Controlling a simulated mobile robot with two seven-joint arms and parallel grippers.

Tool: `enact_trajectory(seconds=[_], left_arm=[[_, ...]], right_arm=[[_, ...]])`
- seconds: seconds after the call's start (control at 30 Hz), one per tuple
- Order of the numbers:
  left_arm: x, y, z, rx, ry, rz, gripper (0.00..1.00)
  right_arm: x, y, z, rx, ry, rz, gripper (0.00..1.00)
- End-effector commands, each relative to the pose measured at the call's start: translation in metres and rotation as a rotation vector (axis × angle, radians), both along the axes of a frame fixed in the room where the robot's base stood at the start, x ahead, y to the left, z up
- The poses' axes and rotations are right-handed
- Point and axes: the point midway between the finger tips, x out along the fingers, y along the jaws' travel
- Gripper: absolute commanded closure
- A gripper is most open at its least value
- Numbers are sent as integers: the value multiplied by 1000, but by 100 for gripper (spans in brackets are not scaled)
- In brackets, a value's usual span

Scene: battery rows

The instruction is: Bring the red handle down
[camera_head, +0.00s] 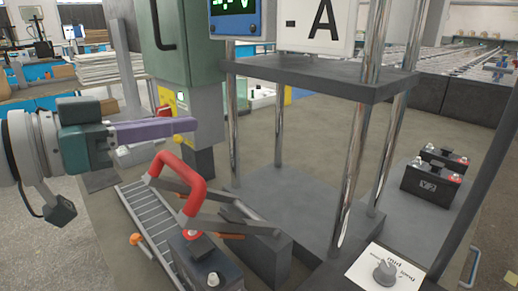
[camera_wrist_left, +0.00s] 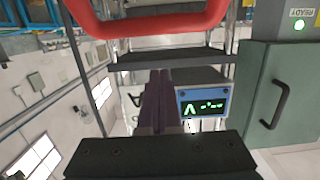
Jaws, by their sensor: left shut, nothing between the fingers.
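The red handle (camera_head: 181,174) is a thick U-shaped bar on grey arms. It stands raised and tilted over the conveyor area, in front of the press frame. In the left wrist view the red handle (camera_wrist_left: 150,28) crosses the top of the picture. My left gripper (camera_head: 190,125) comes in from the left with its purple fingers shut and empty. Its fingertips are above the handle in the head view, apart from it in the picture. The shut fingers (camera_wrist_left: 158,95) also show in the left wrist view, below the red bar. My right gripper is not seen.
A battery (camera_head: 207,262) stands below the handle near a roller track (camera_head: 146,215). The press has chrome posts (camera_head: 352,160) and a dark upper plate (camera_head: 320,76). Two batteries (camera_head: 431,184) stand at right. A card with a knob (camera_head: 385,273) lies front right.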

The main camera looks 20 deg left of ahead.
Motion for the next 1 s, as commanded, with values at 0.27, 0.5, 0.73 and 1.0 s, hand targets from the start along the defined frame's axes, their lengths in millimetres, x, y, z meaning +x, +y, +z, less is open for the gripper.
enact_trajectory(seconds=[0.27, 0.5, 0.73, 1.0], left_arm=[[-11, 4, -31, 0, 3, 0, 100], [-15, 5, -36, 1, 1, 0, 100], [-15, 5, -36, 1, 0, -1, 100], [-11, 4, -47, -16, -38, -1, 100]], right_arm=[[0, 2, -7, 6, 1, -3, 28], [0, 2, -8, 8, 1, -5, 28], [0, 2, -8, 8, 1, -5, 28], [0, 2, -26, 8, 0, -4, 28]])
